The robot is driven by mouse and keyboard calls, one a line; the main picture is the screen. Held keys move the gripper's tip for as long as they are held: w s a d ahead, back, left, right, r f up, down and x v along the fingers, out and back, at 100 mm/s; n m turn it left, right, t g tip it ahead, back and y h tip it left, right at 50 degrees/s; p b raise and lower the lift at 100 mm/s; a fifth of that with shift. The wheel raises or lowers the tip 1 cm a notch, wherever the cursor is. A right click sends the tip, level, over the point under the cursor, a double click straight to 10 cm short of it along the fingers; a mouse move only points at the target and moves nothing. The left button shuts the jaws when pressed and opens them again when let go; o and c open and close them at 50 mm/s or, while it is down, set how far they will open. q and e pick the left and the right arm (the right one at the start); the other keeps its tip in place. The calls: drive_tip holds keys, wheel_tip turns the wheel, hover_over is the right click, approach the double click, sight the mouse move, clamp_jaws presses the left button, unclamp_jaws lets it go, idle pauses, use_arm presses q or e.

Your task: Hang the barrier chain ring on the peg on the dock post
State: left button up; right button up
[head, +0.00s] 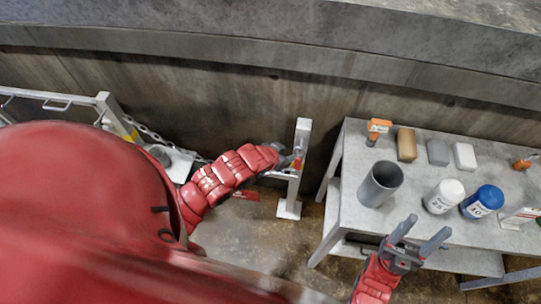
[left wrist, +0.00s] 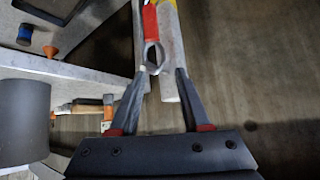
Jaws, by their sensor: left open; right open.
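The pale dock post (head: 302,135) stands left of the table, and its grey shaft also shows in the left wrist view (left wrist: 171,55). A grey metal ring (left wrist: 153,70) with a red part (left wrist: 150,22) above it lies in front of the post in that view. My left gripper (head: 291,160) is open at the post, its fingertips (left wrist: 160,72) on either side of the ring's lower end. The peg is not clear, and I cannot tell whether the ring is on it. The chain (head: 150,130) hangs from the railing at left. My right gripper (head: 420,232) is open and empty by the table's front.
The grey table (head: 345,205) at right carries a grey cylinder (head: 380,184), a white jar (head: 444,196), a blue-lidded jar (head: 482,201), several blocks and orange-handled tools. A railing (head: 60,98) stands at left. A concrete wall runs behind.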

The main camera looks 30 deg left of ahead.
use_arm(q)
drive_tip(key=p+v, duration=0.6)
drive_tip(key=v, duration=0.4)
drive_tip(key=shift+a+p, duration=0.3)
drive_tip(key=shift+a, duration=0.1)
drive_tip(key=shift+s, duration=0.1)
